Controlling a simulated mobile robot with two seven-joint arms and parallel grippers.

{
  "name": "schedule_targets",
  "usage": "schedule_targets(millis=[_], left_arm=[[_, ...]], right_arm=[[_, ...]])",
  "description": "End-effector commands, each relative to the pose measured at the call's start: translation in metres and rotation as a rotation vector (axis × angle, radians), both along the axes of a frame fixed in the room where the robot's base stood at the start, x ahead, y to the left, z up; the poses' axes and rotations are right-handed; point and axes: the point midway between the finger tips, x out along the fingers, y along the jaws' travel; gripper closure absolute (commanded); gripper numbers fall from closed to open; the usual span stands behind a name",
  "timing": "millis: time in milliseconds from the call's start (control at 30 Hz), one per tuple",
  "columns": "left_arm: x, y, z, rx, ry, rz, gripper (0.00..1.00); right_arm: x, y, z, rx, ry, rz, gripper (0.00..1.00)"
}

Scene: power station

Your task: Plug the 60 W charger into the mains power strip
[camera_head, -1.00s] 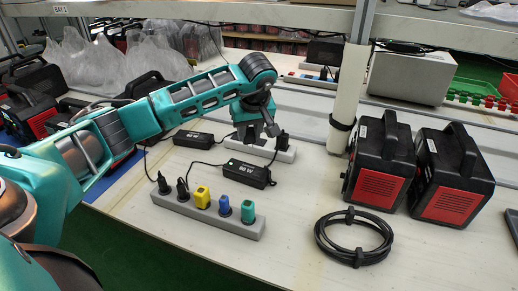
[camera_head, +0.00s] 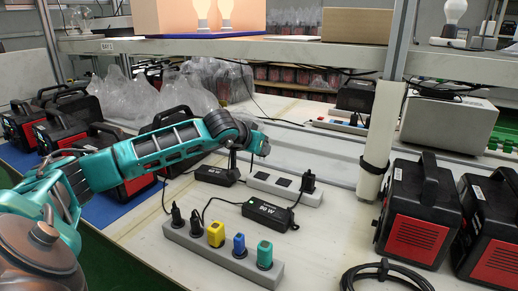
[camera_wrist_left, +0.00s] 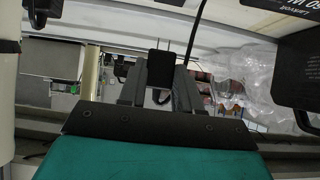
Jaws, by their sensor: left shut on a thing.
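My left gripper (camera_wrist_left: 157,85) is shut on a black plug (camera_wrist_left: 160,68), whose two thin prongs point up in the left wrist view; a black cable rises beside it. In the head view the arm ends above the rear grey strip (camera_head: 260,182), with the held plug hard to make out. That strip has a black plug (camera_head: 308,182) at its right end and open sockets to its left. A black charger (camera_head: 268,214) with a white watt label, hard to read, lies in front; another charger (camera_head: 216,175) lies behind left. My right gripper is not in view.
A front grey strip (camera_head: 184,240) holds two black plugs, a yellow plug (camera_head: 216,234), a blue plug (camera_head: 239,246) and a teal plug (camera_head: 264,255). A white post (camera_head: 379,140) and red-black power units (camera_head: 414,215) stand right. A shelf (camera_head: 160,43) overhangs the table.

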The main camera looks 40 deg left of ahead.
Motion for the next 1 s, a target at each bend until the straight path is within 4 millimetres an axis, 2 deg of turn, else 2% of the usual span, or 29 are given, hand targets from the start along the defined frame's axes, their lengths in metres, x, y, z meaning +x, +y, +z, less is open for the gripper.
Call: schedule_targets(millis=[600, 1000], left_arm=[[0.0, 0.0, -0.051, 0.0, 0.001, 0.001, 0.99], [0.0, 0.0, -0.049, 0.001, 0.0, 0.002, 0.99]], right_arm=[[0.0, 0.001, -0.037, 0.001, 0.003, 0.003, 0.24], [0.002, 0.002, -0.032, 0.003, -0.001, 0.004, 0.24]])
